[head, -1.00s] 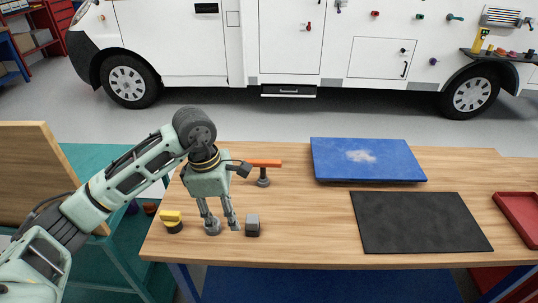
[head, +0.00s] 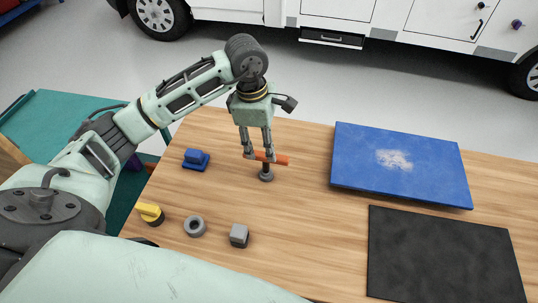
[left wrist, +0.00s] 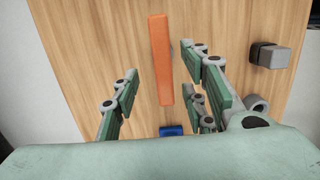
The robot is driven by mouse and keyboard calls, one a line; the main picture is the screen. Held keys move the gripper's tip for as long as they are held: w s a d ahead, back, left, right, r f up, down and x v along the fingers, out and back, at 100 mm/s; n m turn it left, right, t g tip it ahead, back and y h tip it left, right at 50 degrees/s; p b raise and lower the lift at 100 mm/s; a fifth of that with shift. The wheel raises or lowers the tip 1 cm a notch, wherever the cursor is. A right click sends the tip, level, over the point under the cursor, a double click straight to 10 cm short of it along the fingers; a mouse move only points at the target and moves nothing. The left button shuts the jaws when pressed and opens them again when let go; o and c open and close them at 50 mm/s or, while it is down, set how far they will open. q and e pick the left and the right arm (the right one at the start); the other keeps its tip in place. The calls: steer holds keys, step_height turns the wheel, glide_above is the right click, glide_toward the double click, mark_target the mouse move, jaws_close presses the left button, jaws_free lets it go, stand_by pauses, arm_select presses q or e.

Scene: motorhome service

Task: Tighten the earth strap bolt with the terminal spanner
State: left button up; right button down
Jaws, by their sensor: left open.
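An orange bar (head: 274,159), which looks like the spanner's handle, lies level across the top of a short dark post with a round grey foot (head: 266,176) on the wooden bench. My left gripper (head: 258,154) points down at the bar's left part, its fingers on either side. In the left wrist view the orange bar (left wrist: 160,60) runs lengthwise between the spread fingers (left wrist: 163,95), with a gap on both sides. The gripper is open and holds nothing. I cannot pick out the earth strap bolt for certain. My right gripper is out of view.
On the bench (head: 310,230) stand a blue block (head: 196,159), a yellow-and-black piece (head: 150,214), a grey ring (head: 195,226) and a grey cube (head: 239,235). A blue slab (head: 400,165) and black mat (head: 440,255) lie right. The white motorhome (head: 420,30) stands behind.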

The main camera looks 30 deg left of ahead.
mark_target(265, 154)
arm_select(q)
steer(key=shift+s+f, duration=0.15)
steer(key=shift+f, duration=0.2)
steer(key=f+p, duration=0.1)
steer(key=f, duration=0.2)
steer(key=f+p, duration=0.1)
steer(key=shift+d+f+p, duration=0.15)
steer(key=shift+d+p, duration=0.15)
steer(key=shift+d, duration=0.1)
steer(key=shift+f, duration=0.25)
steer(key=c, duration=0.5)
jaws_close()
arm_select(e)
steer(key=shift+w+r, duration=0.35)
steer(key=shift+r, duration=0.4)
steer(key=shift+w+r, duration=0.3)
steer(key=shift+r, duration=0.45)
